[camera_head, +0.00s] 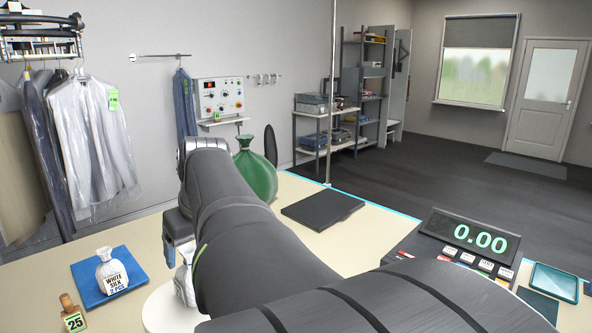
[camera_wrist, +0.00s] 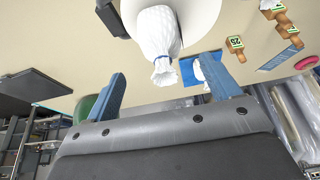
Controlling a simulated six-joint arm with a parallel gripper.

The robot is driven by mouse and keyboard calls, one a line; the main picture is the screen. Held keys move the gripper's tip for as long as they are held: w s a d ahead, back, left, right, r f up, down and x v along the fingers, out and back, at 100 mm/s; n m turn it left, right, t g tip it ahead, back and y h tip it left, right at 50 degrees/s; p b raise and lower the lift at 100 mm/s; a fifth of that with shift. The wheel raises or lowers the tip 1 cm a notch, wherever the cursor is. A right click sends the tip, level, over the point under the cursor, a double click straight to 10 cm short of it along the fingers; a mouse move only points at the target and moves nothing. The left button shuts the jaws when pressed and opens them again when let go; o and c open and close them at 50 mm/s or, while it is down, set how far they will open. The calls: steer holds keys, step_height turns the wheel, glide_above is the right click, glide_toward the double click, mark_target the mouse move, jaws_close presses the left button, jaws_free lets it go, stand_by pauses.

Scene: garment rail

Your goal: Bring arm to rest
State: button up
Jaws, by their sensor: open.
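In the head view my gripper (camera_head: 178,226) is partly hidden by my dark arm, which reaches across the counter.
Covered garments (camera_head: 92,145) hang left.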

steer(key=x, duration=0.8)
steer(key=shift+w+f, duration=0.1)
steer(key=shift+f, duration=0.2)
steer(key=shift+w+a+r, duration=0.15)
steer(key=shift+w+r, duration=0.05)
steer(key=shift+r, duration=0.05)
step_height(320, 180, up, 4)
steer(key=shift+f, duration=0.25)
steer(key=d+r, duration=0.7)
steer(key=d, duration=0.4)
steer(key=w+d+f+m+t+h, duration=0.1)
steer(key=w+d+f+m+h, duration=0.2)
steer(key=w+d+f+m, duration=0.75)
steer(key=w+a+n+y, duration=0.1)
steer(key=w+a+n, duration=0.4)
steer(key=a, duration=0.8)
steer(key=shift+w+a, duration=0.2)
steer(key=shift+w, duration=1.45)
